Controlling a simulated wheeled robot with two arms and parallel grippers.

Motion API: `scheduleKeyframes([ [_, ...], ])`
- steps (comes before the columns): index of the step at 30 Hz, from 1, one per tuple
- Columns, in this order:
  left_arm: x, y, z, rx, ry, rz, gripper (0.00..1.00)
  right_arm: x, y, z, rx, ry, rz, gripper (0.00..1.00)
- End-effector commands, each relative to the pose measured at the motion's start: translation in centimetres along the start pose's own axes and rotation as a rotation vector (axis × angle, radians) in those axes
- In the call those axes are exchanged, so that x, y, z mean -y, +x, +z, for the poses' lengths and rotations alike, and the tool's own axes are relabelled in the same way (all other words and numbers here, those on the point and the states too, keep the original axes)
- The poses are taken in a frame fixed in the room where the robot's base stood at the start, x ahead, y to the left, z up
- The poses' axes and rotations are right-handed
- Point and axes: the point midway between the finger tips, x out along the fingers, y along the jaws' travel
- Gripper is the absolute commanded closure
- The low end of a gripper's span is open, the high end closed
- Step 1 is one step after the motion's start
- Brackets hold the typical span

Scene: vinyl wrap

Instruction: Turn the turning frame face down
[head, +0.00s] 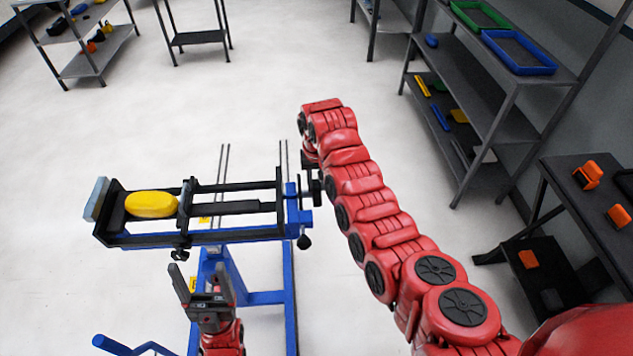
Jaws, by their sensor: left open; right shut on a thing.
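The turning frame (240,187) is a long black frame, lying roughly level on a blue stand (268,297). A yellow oval part (151,205) shows in its left half, and a grey-blue plate (96,199) is at its left end. My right gripper (312,180) is at the frame's right end, shut on what looks like the black handle there; the grip is small and partly hidden by my arm. My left gripper (190,277) is open and empty, fingers pointing up, below the frame's near side and apart from it.
A grey shelf (483,97) with a green tray (480,15) and a blue tray (519,52) stands at upper right. A dark table (590,200) with orange items is at the right. More shelves stand at the back. The floor to the left is clear.

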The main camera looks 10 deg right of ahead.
Motion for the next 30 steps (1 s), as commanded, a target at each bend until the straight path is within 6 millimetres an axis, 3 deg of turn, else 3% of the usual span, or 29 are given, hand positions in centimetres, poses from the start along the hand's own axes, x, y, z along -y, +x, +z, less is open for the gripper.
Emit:
scheduleKeyframes([
  [17, 0.0, -0.5, 0.1, 0.000, 0.000, 0.000, 0.24, 0.1, 0.1, 0.8, -0.167, 0.000, -0.002, 1.00],
  [30, -0.1, -2.9, 0.5, 0.000, 0.000, 0.000, 0.24, 0.0, 0.7, 1.9, -0.371, 0.000, 0.001, 1.00],
])
